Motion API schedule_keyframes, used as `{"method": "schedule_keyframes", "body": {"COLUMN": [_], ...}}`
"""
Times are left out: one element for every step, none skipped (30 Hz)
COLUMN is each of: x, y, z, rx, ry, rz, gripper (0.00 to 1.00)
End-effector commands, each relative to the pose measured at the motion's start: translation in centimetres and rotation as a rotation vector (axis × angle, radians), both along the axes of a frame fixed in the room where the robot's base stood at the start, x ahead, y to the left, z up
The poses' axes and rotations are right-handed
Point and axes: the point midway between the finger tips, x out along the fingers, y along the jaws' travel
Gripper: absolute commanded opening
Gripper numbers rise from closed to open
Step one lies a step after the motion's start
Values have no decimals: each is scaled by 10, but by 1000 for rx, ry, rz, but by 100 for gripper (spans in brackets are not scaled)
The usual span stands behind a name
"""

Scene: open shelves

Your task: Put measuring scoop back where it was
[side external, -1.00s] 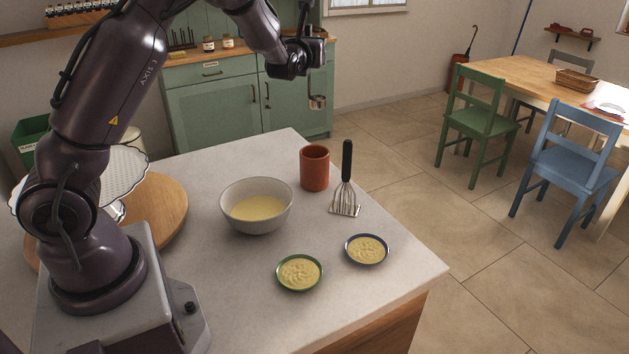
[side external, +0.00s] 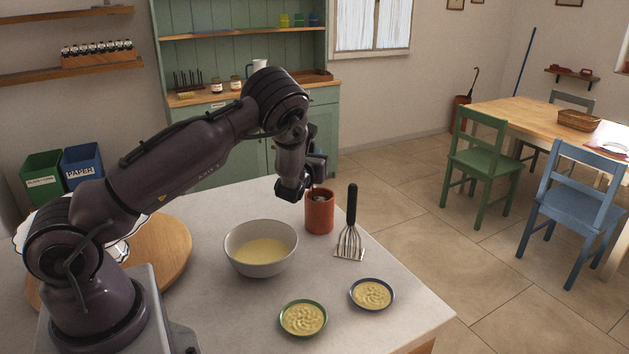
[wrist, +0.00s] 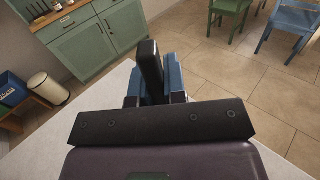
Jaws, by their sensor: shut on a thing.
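My gripper (side external: 317,168) is above the terracotta crock (side external: 319,214) at the right of the counter in the side external view. A bit of the metal measuring scoop (side external: 318,197) shows at the crock's mouth, below my gripper; how deep it sits is hard to tell. In the wrist view, the blue fingers of my gripper (wrist: 155,85) are shut around a dark upright handle (wrist: 149,62), which looks like the scoop's. The scoop's cup is hidden in that view.
A wire masher (side external: 350,232) with a black handle stands right of the crock, close to it. A grey bowl of yellow batter (side external: 260,274) is at its left. Two small dishes, green-rimmed (side external: 303,319) and blue-rimmed (side external: 372,294), lie nearer the counter's front edge.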

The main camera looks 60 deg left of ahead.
Motion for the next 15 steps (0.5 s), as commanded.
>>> {"method": "schedule_keyframes", "body": {"x": [0,0,0,0,0,0,0,0,0,0,0,0,0,0,0], "y": [0,0,0,0,0,0,0,0,0,0,0,0,0,0,0], "z": [-4,-7,-12,-16,-22,-28,-33,-36,-41,-43,-44,-45,-45,-45,-45], "rx": [1,1,0,-1,-1,-1,-1,0,0,0,0,0,0,0,0], "ry": [-1,-1,0,1,2,2,2,0,0,0,-1,-1,-1,-3,-3], "rz": [0,1,1,1,1,1,0,0,1,1,1,1,1,1,1], "gripper": [0,0,0,0,0,0,0,0,0,0,0,0,0,0,0]}}
